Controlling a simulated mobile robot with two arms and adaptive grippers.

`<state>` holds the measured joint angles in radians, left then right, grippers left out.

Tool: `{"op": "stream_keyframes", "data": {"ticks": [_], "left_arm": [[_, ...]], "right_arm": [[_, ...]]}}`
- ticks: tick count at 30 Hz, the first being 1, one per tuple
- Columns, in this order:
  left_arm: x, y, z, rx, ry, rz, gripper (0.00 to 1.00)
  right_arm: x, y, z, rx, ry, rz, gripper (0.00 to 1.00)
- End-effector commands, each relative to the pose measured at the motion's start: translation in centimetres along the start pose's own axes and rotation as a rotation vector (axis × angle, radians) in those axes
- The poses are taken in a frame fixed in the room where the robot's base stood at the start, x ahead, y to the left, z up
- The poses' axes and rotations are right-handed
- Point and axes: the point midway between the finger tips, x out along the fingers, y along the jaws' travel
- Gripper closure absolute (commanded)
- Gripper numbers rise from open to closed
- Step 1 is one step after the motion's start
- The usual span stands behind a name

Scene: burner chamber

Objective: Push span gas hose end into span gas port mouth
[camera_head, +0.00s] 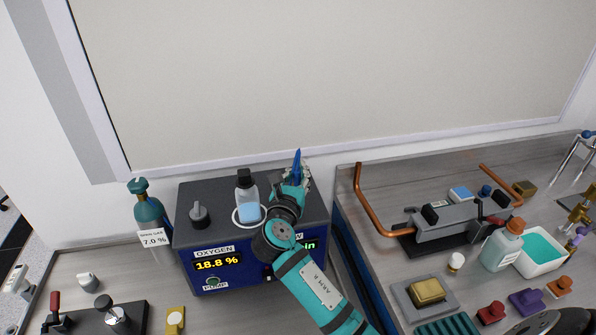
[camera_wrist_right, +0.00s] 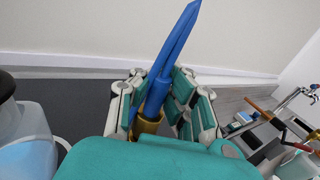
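My right gripper (camera_head: 291,180) is over the back right of the gas analyser box (camera_head: 200,263). In the right wrist view its fingers (camera_wrist_right: 160,105) are closed around the blue span gas hose (camera_wrist_right: 176,50). A brass-coloured end piece (camera_wrist_right: 148,124) shows low between the fingers. The hose also stands up above the gripper in the head view (camera_head: 297,162). The span gas port mouth cannot be made out; my gripper and arm cover that part of the box. I cannot tell whether the hose end touches the box. My left gripper is not in view.
A bottle with blue liquid (camera_head: 248,205) stands in a white ring on the box, close left of my gripper. A dark knob (camera_head: 199,214) is further left. A teal cylinder (camera_head: 149,212) labelled span gas 7.0 % stands left of the box. A crowded bench (camera_head: 345,180) lies right.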

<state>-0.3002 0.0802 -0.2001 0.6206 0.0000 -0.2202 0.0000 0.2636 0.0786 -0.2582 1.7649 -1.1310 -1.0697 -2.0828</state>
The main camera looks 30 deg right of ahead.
Motion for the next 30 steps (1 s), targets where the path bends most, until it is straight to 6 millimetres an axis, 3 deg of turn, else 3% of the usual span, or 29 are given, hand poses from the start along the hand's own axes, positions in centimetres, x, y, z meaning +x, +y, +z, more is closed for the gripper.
{"op": "stream_keyframes", "data": {"ticks": [8,16,25,30], "left_arm": [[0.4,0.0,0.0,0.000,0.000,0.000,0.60],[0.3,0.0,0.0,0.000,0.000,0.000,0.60],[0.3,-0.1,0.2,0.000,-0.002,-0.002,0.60],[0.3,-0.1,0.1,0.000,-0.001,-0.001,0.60]], "right_arm": [[0.0,0.0,-0.9,0.001,-0.001,0.001,1.00],[0.0,0.0,-0.8,0.001,-0.001,0.001,0.67],[-0.3,0.0,-0.9,0.001,0.001,0.001,0.67],[-2.5,0.0,-0.9,0.001,0.001,0.002,0.67]]}}
